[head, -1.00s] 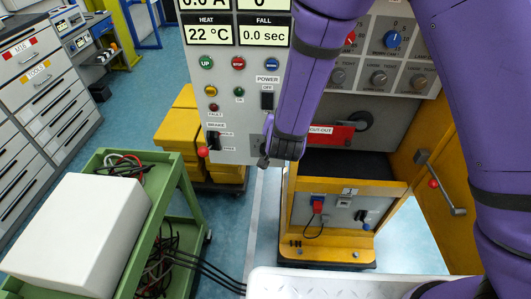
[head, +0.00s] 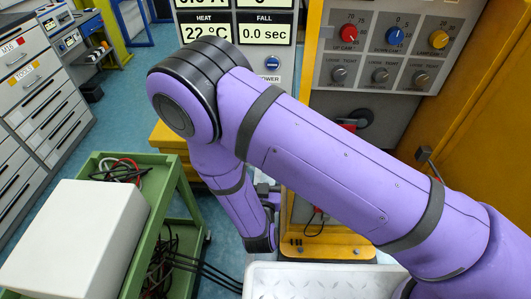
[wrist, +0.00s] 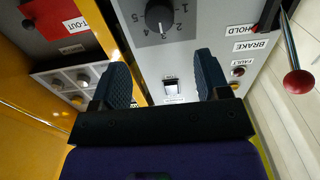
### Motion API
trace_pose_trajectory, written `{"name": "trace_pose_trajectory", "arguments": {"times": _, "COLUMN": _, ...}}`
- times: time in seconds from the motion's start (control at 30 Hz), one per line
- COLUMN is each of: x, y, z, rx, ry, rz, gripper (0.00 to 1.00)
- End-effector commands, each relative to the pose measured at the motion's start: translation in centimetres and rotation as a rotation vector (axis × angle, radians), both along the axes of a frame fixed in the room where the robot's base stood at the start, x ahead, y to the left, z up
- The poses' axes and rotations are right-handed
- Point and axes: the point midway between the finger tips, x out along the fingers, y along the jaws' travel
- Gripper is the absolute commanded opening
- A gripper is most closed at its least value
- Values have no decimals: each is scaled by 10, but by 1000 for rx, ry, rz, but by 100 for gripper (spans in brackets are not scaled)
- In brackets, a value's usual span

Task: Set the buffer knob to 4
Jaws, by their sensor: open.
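A dark round knob (wrist: 158,16) with a numbered dial is at the top of the wrist view, on a grey panel. Its name label is not visible; it may be the buffer knob. The number 4 shows on the dial, but I cannot tell the setting surely. My gripper (wrist: 160,64) is open and empty, its two dark fingers apart, with the knob beyond and between them, untouched. In the head view my arm covers the lower panel, and the gripper's fingers cannot be made out.
A red-ball brake lever (wrist: 298,82) sticks out on the right. Red, blue (head: 395,36) and yellow cam knobs are on the upper panel. A green trolley (head: 185,190) with a white box (head: 75,240) stands left.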

Motion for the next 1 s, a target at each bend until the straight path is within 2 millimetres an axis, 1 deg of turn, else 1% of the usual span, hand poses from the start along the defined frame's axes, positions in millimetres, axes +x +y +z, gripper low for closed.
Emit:
{"name": "trace_pose_trajectory", "arguments": {"times": 0.3, "x": 54, "y": -1, "z": 1, "rx": 2, "ry": -1, "rz": -3, "gripper": 69}}
{"name": "trace_pose_trajectory", "arguments": {"times": 0.5, "x": 84, "y": -1, "z": 1, "rx": 2, "ry": 0, "rz": -2, "gripper": 69}}
{"name": "trace_pose_trajectory", "arguments": {"times": 0.7, "x": 98, "y": 0, "z": 1, "rx": 1, "ry": 1, "rz": -2, "gripper": 69}}
{"name": "trace_pose_trajectory", "arguments": {"times": 1.0, "x": 100, "y": 0, "z": 1, "rx": 1, "ry": 2, "rz": -1, "gripper": 69}}
